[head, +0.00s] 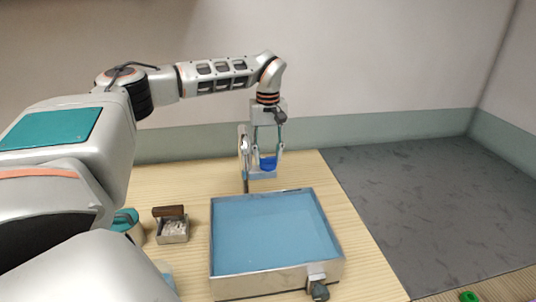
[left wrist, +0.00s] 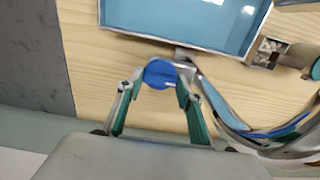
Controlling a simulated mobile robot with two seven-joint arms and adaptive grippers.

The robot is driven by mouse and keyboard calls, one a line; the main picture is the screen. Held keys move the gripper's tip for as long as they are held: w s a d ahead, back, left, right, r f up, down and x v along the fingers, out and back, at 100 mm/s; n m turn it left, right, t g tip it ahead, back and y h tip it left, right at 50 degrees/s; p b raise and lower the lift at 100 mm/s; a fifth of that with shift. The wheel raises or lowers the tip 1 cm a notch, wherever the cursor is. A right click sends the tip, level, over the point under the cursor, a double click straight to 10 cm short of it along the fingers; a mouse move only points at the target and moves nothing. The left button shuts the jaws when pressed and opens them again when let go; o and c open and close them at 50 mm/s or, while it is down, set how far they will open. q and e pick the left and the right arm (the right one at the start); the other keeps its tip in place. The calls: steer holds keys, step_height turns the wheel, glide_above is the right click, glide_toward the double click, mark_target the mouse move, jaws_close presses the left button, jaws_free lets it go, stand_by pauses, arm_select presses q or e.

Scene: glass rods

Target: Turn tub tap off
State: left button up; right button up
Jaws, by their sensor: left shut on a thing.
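The tub (head: 327,248) is a shallow metal-walled basin of blue water on a wooden table; its edge also shows in the left wrist view (left wrist: 150,35). Behind it stands the tap, a slim upright metal post (head: 245,165) that shows as a large curved shiny pipe in the left wrist view (left wrist: 225,110). Beside the post is a round blue tap knob (head: 268,163), also in the left wrist view (left wrist: 160,73). My left gripper (head: 266,170) points down and is shut on the blue knob, one finger on each side. No running water can be made out. My right gripper is out of view.
A small metal box with a brown handle (head: 170,212) stands left of the tub, near a teal item (head: 125,220) partly hidden by my arm. A dark fitting (head: 318,290) juts from the tub's front right corner. A wall stands behind; grey floor (head: 410,210) lies right.

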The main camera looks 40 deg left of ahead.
mark_target(269, 157)
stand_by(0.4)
arm_select(q)
steer(key=o, duration=1.1)
step_height(269, 157, up, 12)
steer(key=shift+r, duration=0.1)
steer(key=shift+d, duration=0.1)
